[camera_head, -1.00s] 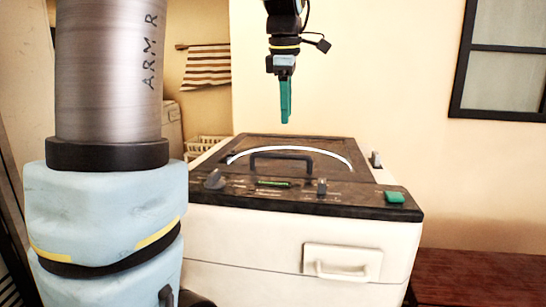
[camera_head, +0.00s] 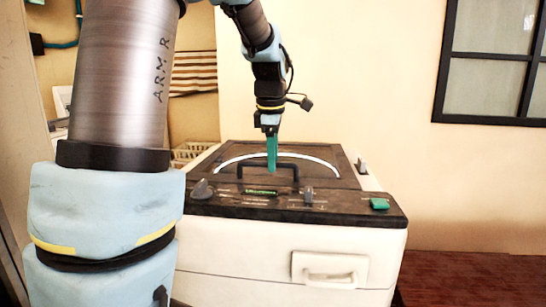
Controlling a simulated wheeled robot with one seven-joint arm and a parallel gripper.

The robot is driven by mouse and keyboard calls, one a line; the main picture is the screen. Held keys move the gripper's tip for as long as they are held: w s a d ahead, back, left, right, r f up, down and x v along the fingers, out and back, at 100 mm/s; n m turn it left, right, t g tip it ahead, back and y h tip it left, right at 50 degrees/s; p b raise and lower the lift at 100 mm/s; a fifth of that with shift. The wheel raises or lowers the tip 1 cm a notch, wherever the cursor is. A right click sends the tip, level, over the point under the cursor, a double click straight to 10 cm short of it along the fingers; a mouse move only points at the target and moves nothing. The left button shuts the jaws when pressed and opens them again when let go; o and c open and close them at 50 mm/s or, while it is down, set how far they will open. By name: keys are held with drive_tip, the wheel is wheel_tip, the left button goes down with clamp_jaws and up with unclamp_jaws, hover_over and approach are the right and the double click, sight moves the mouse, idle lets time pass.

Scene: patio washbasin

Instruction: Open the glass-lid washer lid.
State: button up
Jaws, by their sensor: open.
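The washer (camera_head: 290,235) is a cream box with a dark top. Its lid (camera_head: 325,157) looks shut and flat, with a pale curved line across it. A black bar handle (camera_head: 298,176) stands up near the lid's front edge. My gripper (camera_head: 272,168) points straight down with green fingers, its tips overlapping the handle in the picture. I see the fingers edge-on, so the gap between them is hidden. The gripper is open. I cannot tell whether the fingers touch the handle or are around it.
A control strip with knobs (camera_head: 203,190) and a green button (camera_head: 379,204) runs along the washer's front edge. A pale drawer handle (camera_head: 330,270) juts from its front. A dark red wooden surface (camera_head: 460,279) lies at right. A window (camera_head: 490,60) is on the wall.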

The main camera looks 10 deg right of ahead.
drive_tip(key=shift+c, duration=0.4)
clamp_jaws()
idle(0.9)
